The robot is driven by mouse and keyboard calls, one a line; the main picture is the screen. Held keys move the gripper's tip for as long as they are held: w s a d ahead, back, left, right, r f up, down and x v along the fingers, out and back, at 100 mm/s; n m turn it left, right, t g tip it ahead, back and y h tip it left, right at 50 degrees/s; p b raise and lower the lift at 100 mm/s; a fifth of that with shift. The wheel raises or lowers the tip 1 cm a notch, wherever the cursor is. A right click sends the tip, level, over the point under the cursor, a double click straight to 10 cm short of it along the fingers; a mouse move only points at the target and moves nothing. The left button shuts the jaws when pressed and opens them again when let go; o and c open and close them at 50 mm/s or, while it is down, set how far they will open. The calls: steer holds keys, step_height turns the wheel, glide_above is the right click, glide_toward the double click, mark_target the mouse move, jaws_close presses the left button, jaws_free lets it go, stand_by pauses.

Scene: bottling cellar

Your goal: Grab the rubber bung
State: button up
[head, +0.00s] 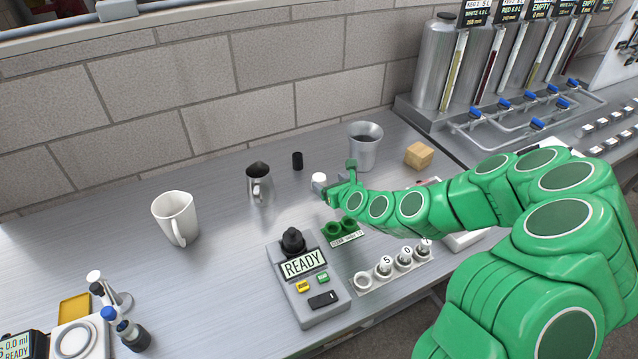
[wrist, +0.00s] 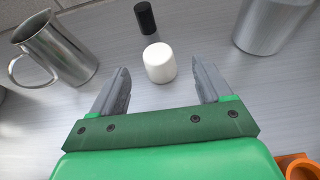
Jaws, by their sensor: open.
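A short white cylinder with a rounded top edge, likely the rubber bung (head: 319,181), stands on the steel bench just beyond my gripper (head: 338,190). In the wrist view the white bung (wrist: 159,63) is between and slightly ahead of the fingertips of my gripper (wrist: 160,75). The fingers are open, with a gap on each side of it. A narrower black cylinder (head: 297,160) stands behind it and also shows in the wrist view (wrist: 145,18). My gripper partly hides the bung's right side in the head view.
A steel jug (head: 259,186) is to the left, and a steel beaker (head: 364,152) to the right. The bench between mug and jug is clear.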

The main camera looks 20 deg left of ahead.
mark_target(320, 178)
steer(key=shift+x, duration=2.9)
steer(key=shift+s+a, duration=0.15)
steer(key=c, duration=1.2)
